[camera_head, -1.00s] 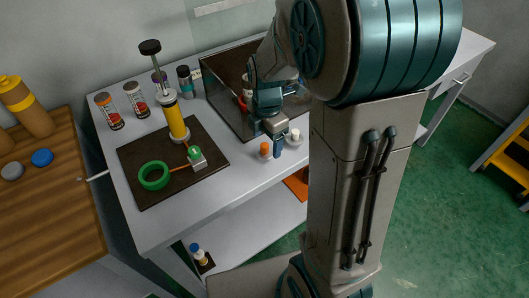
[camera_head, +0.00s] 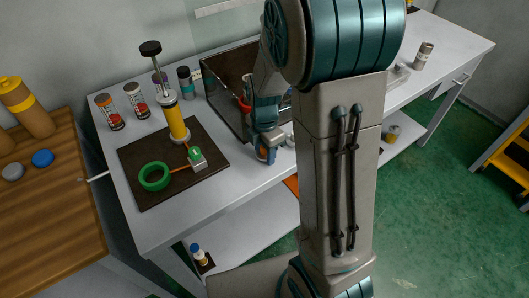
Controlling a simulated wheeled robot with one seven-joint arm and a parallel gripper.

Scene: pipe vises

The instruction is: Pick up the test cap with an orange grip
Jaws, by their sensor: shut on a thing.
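The test cap with an orange grip (camera_head: 262,153) stands on the white table near its front edge, in front of the dark-walled glass box. My gripper (camera_head: 265,152) points down over it and is shut on its orange grip. The fingers hide most of the cap; only a little orange shows at the left. I cannot tell whether the cap is lifted off the table. A second cap with a white grip (camera_head: 291,143) is just to the right, partly hidden by my arm.
The glass box (camera_head: 222,108) stands close behind my gripper. At the left, a dark mat (camera_head: 150,193) bears a yellow hand pump (camera_head: 177,118), a green ring (camera_head: 154,176) and a small fitting. Several bottles stand at the back left. The table front left of the gripper is clear.

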